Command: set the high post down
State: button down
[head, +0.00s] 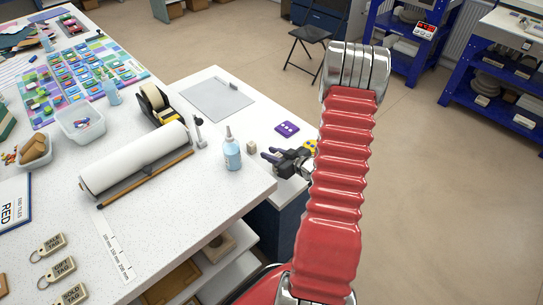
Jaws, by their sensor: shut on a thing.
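My gripper (270,155) is at the right part of the white worktop, its dark fingers pointing left. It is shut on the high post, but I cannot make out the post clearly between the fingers. A small beige block (251,147) shows just beyond the fingertips, behind and right of the blue bottle. I cannot tell whether it touches the fingers or is part of what they hold. My red arm hides the area right of the gripper.
A light blue bottle (232,153) stands close left of the gripper. A purple item (287,129) lies behind it. A paper roll (135,160), a tape dispenser (157,103) and a grey sheet (217,99) occupy the left and back. The worktop's front edge is near the gripper.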

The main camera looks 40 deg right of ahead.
jog(key=shift+f, duration=0.45)
jog(key=shift+f, duration=0.1)
jog(key=c, duration=1.5)
grip_release()
jog(key=v, duration=1.2)
